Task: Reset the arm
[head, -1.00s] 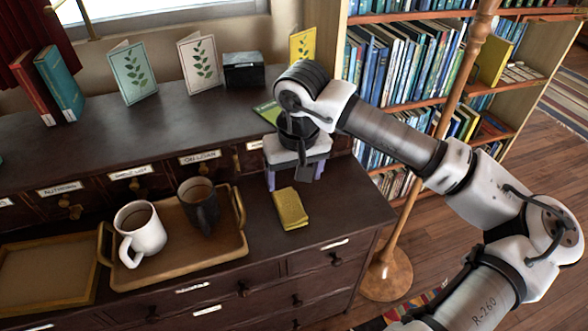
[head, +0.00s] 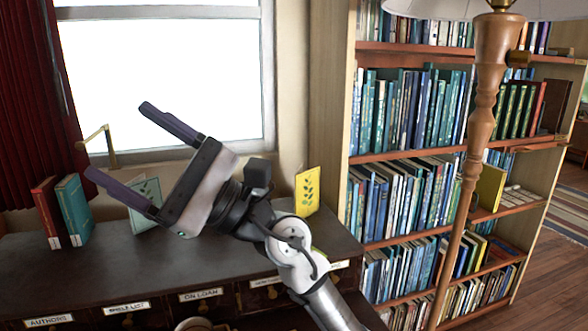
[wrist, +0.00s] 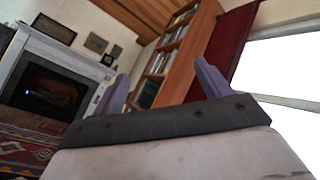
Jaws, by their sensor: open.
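My gripper (head: 145,153) is raised in front of the window in the head view, above the dark cabinet (head: 50,262). Its two purple fingers are spread wide and point to the upper left. Nothing is between them. In the wrist view the open fingers (wrist: 160,88) show against the room, well apart from any object. My arm reaches up from the lower right, in front of the cabinet's right part.
On the cabinet top stand a red book (head: 47,212), a teal book (head: 73,208), a pale green card (head: 144,196) and a yellow card (head: 308,191). A wooden lamp post (head: 479,130) and a full bookcase (head: 420,155) stand at right. The wrist view shows a fireplace (wrist: 45,90).

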